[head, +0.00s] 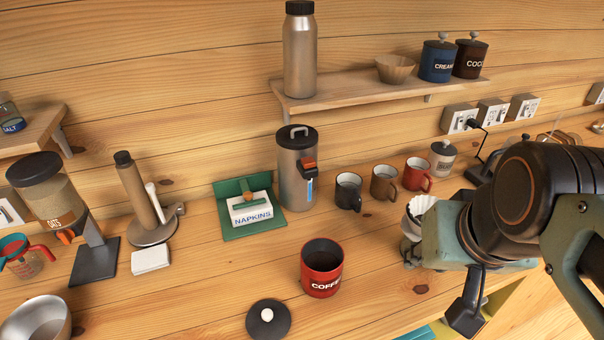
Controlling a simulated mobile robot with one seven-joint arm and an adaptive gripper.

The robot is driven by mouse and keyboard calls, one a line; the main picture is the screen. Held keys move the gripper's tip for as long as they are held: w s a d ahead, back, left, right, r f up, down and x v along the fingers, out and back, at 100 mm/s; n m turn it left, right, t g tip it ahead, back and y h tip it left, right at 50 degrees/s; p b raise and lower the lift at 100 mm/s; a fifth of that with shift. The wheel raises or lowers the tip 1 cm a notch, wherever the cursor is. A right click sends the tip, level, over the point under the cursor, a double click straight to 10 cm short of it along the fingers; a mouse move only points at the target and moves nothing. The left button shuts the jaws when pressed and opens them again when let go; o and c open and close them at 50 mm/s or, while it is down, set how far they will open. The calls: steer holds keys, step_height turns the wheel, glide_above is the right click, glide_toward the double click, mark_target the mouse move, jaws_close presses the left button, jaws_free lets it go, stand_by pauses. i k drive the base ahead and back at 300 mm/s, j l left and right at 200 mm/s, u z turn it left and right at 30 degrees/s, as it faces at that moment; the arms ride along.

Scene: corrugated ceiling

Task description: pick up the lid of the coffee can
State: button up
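The lid (268,321) is a round dark disc with a pale knob on top. It lies on the wooden counter at the bottom middle of the head view, apart from the can. The red coffee can (321,284) stands upright and open just behind it to the right, with dark contents showing. My gripper (446,285) is to the right of both, well apart from the lid. One dark finger points down. The other finger is not clear, so I cannot tell how far it is open. I see nothing held in it.
Three mugs (383,182) stand behind the can, beside a steel dispenser (298,170). A white ribbed cup (417,212) is partly hidden by my gripper. A napkin holder (240,223) stands back left; a metal bowl (40,322) is front left. The counter around the lid is clear.

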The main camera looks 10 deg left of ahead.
mark_target(267, 319)
steer(key=j+u, duration=0.2)
steer(key=u, duration=0.25)
steer(key=k+j+u, duration=0.1)
steer(key=j+u, duration=0.2)
steer(key=u, duration=0.2)
